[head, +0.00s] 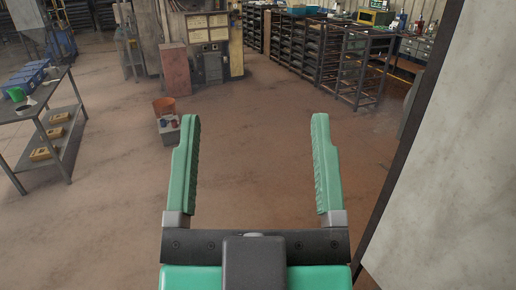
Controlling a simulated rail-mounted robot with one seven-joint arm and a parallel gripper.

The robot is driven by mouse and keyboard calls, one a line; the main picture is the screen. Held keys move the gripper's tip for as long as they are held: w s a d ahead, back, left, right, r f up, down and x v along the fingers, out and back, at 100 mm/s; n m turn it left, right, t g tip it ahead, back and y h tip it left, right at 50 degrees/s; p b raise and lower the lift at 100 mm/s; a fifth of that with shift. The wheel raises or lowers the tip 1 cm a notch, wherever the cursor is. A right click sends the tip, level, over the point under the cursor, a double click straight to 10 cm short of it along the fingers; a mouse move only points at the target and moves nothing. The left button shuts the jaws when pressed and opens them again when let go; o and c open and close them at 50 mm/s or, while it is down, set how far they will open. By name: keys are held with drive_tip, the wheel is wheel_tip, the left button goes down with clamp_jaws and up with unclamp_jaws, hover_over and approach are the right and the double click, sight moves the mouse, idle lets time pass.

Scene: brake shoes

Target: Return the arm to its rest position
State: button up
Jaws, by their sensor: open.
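My gripper (254,165) is at the bottom middle of the head view. Its two green ribbed fingers stand wide apart, joined by a dark crossbar on a green body. The gap between the fingers is empty, with only brown floor (254,190) seen behind it. Nothing touches the fingers. No brake shoes can be made out for sure.
A metal table (55,118) with blue boxes and yellow items stands at left. Dark racks (300,50) and an open metal frame (360,72) line the back right. A grey panel (445,150) stands close at right. The middle floor is clear.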

wheel_tip(320, 180, up, 7)
drive_tip(key=p, duration=0.7)
